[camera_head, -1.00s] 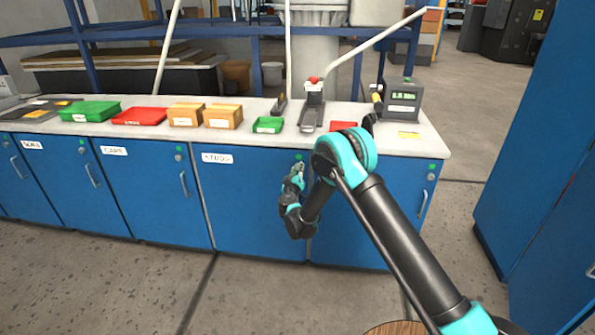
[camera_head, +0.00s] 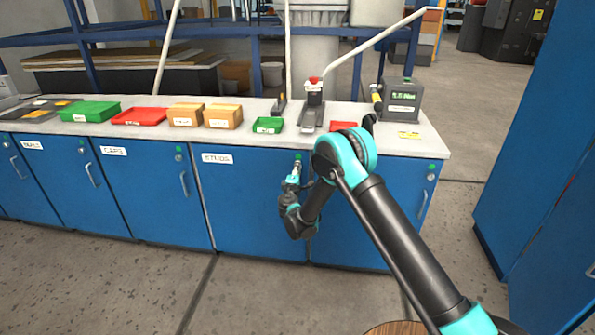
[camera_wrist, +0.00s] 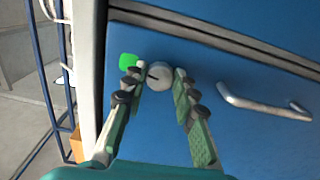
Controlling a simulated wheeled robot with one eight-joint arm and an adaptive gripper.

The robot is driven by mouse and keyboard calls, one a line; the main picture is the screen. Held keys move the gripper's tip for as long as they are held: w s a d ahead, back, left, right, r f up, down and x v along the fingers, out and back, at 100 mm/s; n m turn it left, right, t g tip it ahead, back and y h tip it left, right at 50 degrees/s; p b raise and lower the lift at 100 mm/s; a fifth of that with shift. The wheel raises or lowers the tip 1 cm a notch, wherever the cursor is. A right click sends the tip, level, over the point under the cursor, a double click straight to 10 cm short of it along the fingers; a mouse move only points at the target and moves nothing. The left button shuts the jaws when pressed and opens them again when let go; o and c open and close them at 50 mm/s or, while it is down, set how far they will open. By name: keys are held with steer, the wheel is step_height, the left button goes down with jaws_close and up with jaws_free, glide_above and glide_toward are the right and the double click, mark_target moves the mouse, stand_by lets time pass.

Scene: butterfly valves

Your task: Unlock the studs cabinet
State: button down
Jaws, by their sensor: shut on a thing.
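The studs cabinet (camera_head: 240,205) is a blue door with a white label (camera_head: 217,158) in the head view, under the worktop. Its lock knob (camera_wrist: 160,75) is a round silver disc with a dark slot, seen in the wrist view beside a green square marker (camera_wrist: 129,62). My gripper (camera_wrist: 158,83) is shut on the knob, one finger on each side. In the head view my gripper (camera_head: 294,172) is at the door's upper right corner and hides the knob. The silver door handle (camera_wrist: 262,103) is right of the fingers in the wrist view. The door is shut.
The worktop (camera_head: 345,146) above carries green and red trays, cardboard boxes (camera_head: 222,116) and a grey device with a display (camera_head: 402,100). A tall blue cabinet (camera_head: 545,170) stands at the right. The floor in front of the doors is clear.

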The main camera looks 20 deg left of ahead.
steer(key=shift+n, duration=1)
steer(key=c, duration=1.2)
jaws_free()
steer(key=v, duration=1.2)
steer(key=shift+a+f, duration=0.1)
